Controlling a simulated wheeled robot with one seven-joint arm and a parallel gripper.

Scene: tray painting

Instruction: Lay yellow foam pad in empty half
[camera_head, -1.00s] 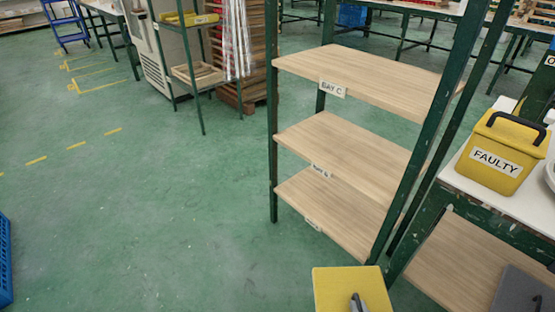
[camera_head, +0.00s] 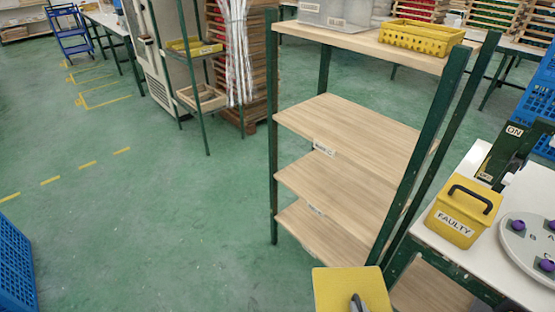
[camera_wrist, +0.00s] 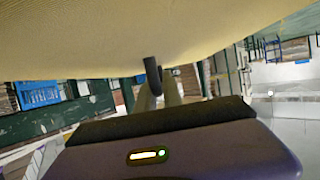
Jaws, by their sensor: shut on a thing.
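The yellow foam pad (camera_head: 345,285) is at the bottom of the head view, right of centre. My gripper (camera_head: 356,303) is shut on it, and only a dark finger shows at the pad's near edge. In the wrist view the pad (camera_wrist: 150,40) spans the top as a broad pale yellow sheet, with my gripper's dark finger (camera_wrist: 154,76) against its edge. I cannot make out an empty half of any tray in these frames.
A green-framed rack (camera_head: 350,130) has bare wooden lower shelves; a grey box (camera_head: 335,14) and yellow crate (camera_head: 422,36) stand on top. A white table (camera_head: 470,250) at right holds a yellow FAULTY bin (camera_head: 460,215) and round plate (camera_head: 530,240). Green floor (camera_head: 150,210) is open at left.

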